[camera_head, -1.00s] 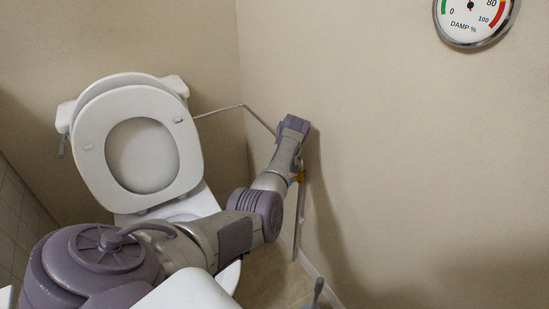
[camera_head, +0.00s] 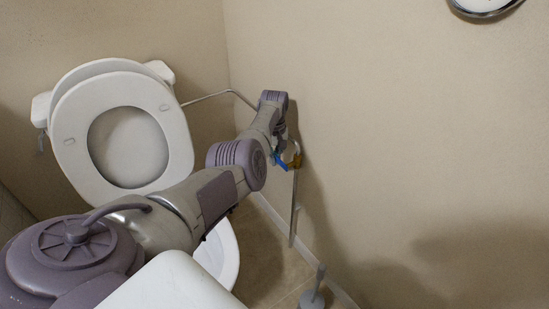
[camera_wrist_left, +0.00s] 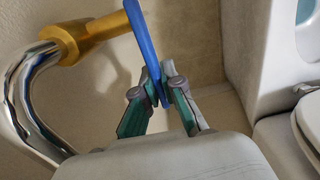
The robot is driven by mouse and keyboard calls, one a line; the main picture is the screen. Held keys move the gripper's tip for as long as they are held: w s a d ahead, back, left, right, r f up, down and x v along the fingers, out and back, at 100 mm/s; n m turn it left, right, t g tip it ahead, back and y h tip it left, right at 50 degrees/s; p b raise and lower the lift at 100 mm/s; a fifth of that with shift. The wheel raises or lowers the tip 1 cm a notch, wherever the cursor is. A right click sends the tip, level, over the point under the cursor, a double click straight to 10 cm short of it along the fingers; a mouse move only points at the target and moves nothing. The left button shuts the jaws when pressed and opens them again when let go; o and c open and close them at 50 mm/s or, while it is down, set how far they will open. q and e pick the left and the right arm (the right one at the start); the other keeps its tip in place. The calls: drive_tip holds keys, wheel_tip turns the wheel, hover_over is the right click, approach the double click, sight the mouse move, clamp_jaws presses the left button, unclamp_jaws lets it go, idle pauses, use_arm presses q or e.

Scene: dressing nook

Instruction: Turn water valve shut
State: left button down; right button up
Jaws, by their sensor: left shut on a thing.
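The water valve has a blue lever handle (camera_wrist_left: 146,42) and a brass-coloured body (camera_wrist_left: 92,38) on a chrome pipe (camera_wrist_left: 24,95). In the left wrist view my left gripper (camera_wrist_left: 162,88) is shut on the lower end of the blue handle, with a finger on each side. In the head view the blue handle (camera_head: 280,161) and the brass body (camera_head: 295,160) show by the right wall, beside my left forearm. My arm hides most of the left gripper there. My right gripper is in no view.
A white toilet (camera_head: 62,150) with its seat raised stands left of the valve. A thin pipe (camera_head: 205,97) runs from it toward the wall. A toilet brush (camera_head: 314,290) stands on the floor near the wall.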

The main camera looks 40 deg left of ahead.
use_arm(q)
drive_tip(key=c, duration=1.3)
unclamp_jaws()
drive_tip(key=shift+a, duration=0.1)
wheel_tip(320, 180, up, 12)
drive_tip(key=shift+f, duration=0.1)
